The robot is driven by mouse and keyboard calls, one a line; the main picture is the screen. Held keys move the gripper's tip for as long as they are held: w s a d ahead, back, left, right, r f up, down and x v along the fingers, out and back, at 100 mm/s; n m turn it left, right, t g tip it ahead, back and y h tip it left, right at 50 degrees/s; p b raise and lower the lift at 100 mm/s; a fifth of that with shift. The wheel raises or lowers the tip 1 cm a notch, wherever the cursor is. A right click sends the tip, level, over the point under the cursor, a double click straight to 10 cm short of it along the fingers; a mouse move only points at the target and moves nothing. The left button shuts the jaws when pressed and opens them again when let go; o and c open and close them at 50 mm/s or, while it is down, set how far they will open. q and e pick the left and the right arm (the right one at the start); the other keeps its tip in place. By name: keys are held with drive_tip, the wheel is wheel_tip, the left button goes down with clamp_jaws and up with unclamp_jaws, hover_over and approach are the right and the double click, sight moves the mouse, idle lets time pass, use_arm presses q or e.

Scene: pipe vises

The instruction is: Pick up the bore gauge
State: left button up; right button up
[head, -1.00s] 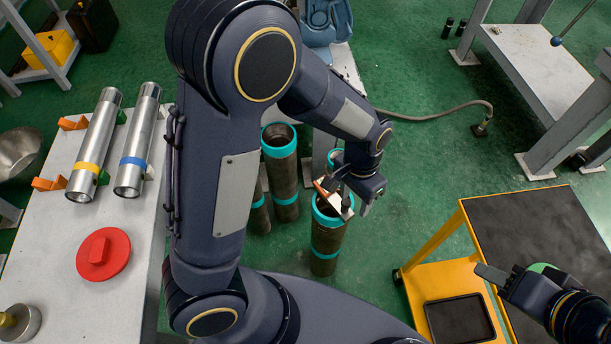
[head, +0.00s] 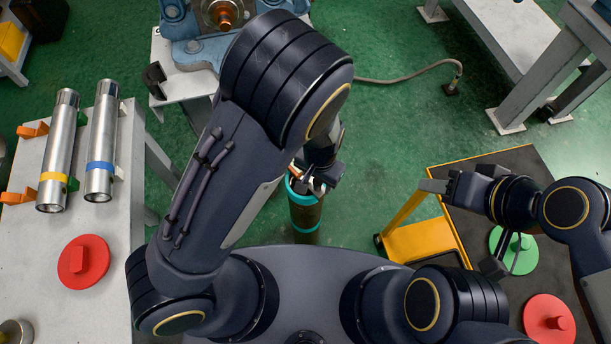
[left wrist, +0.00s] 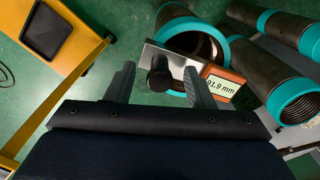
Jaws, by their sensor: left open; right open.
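The bore gauge (left wrist: 183,62) shows in the left wrist view, with a pale plate, a black round knob and an orange-framed display reading about 91.9 mm. It sits at the mouth of an upright dark pipe with a teal collar (left wrist: 217,26). My left gripper (left wrist: 160,78) is open, its fingers on either side of the knob; contact cannot be told. In the head view my left gripper (head: 316,184) is over the teal-collared pipe (head: 304,216), and the gauge is mostly hidden by it and my arm. My right gripper (head: 466,226) is open and empty near the yellow-framed cart.
More teal-collared pipes (left wrist: 294,95) stand close by. The cart (head: 420,241) carries green (head: 513,250) and red (head: 549,319) discs. The left table (head: 115,226) holds two metal cylinders and a red disc (head: 83,262). A blue vise (head: 197,50) stands at the back.

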use_arm(q)
drive_tip(key=shift+f, duration=0.3)
drive_tip(key=shift+c, duration=0.5)
clamp_jaws()
drive_tip(key=shift+r, duration=0.15)
